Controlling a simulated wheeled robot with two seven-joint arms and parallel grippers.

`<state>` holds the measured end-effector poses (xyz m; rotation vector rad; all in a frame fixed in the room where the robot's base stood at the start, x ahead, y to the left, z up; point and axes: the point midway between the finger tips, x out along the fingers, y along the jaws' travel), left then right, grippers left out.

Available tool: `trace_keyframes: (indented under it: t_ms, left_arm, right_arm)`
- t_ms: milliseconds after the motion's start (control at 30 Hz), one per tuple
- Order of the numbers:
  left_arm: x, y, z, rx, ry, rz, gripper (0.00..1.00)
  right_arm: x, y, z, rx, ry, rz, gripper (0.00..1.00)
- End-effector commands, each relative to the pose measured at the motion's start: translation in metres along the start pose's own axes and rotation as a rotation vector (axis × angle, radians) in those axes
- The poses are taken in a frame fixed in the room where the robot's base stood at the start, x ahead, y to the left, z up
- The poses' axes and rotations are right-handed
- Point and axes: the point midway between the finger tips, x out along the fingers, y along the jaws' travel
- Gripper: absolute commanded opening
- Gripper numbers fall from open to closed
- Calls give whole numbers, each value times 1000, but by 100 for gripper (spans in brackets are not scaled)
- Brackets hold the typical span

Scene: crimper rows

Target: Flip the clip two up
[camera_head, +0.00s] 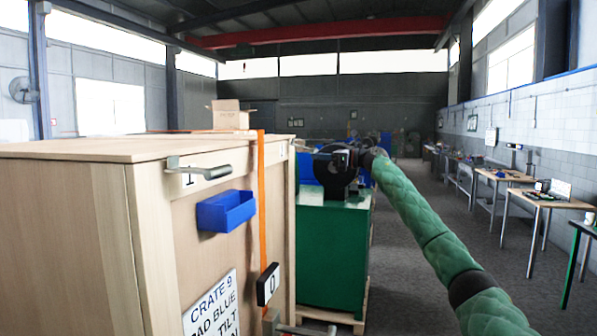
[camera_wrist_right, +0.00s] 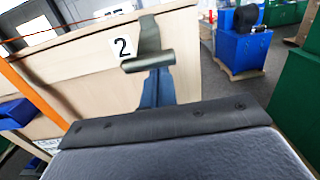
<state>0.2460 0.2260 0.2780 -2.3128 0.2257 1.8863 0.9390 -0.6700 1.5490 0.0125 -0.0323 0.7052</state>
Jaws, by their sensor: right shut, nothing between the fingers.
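Clip two is a grey metal clip with a cross bar (camera_wrist_right: 148,62), beside the label 2 (camera_wrist_right: 122,47) on the wooden crate, in the right wrist view. Its plate runs from the crate's top edge to the bar. My right gripper (camera_wrist_right: 155,74) is shut and empty, with its narrow fingertips right at the bar; whether they touch it I cannot tell. In the head view my green right arm reaches in past the crate (camera_head: 75,152); the crate hides clip two there. My left gripper is not in view.
A green machine base (camera_head: 333,250) stands beyond. The aisle floor at right is clear.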

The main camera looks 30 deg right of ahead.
Motion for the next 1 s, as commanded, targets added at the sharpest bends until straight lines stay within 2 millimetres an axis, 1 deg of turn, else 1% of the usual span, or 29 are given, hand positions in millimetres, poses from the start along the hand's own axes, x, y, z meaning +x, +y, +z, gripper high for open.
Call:
trace_keyframes:
  t_ms: [200,400,700,1000]
  left_arm:
    - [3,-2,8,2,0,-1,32]
    - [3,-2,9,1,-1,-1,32]
    - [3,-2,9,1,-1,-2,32]
    - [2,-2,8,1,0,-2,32]
  right_arm:
    - [-4,0,13,0,-6,1,0]
    - [-5,0,20,0,-7,1,0]
    - [-6,0,27,-1,-10,1,0]
    - [-7,0,30,-2,-13,0,0]
